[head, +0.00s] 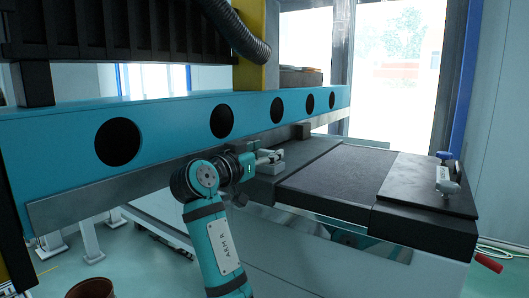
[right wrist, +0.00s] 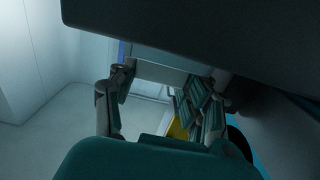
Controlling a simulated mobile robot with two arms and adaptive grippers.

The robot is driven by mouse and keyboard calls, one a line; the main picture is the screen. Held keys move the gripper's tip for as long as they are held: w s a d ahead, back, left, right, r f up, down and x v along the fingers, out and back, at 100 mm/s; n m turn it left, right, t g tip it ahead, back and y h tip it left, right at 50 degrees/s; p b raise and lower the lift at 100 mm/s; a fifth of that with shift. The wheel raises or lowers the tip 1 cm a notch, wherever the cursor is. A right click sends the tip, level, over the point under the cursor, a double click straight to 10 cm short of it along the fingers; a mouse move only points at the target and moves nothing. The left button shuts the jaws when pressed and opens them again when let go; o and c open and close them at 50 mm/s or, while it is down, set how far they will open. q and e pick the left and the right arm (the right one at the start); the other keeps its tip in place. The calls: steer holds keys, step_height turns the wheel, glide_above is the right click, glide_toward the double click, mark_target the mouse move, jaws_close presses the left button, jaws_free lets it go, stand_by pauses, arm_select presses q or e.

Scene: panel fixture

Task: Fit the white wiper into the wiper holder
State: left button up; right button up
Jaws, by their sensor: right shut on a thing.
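My right gripper (head: 264,158) is at the left end of the dark bench, close in front of the blue beam. Its fingers stand apart on either side of a pale bar (right wrist: 160,73) in the right wrist view, and it is shut on this bar, which looks like the white wiper. A small whitish fixture (head: 272,168) sits on the bench right by the fingertips; I cannot tell whether it touches the wiper. A similar white fixture with a blue knob (head: 447,179) stands on the black plate at the right. I cannot tell which is the wiper holder. My left gripper is not in view.
The long blue beam (head: 175,118) with round holes runs behind my right arm. The dark bench top (head: 335,172) is bare between the two fixtures. A large dark surface (right wrist: 220,35) hangs over the fingers in the right wrist view. A brown pot (head: 91,288) stands at lower left.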

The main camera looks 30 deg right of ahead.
steer(key=shift+f, duration=0.2)
steer(key=o, duration=1)
steer(key=shift+r, duration=0.1)
steer(key=shift+o, duration=0.2)
steer(key=shift+r, duration=0.25)
steer(key=b+v, duration=0.5)
steer(key=v, duration=0.7)
steer(key=shift+f, duration=0.15)
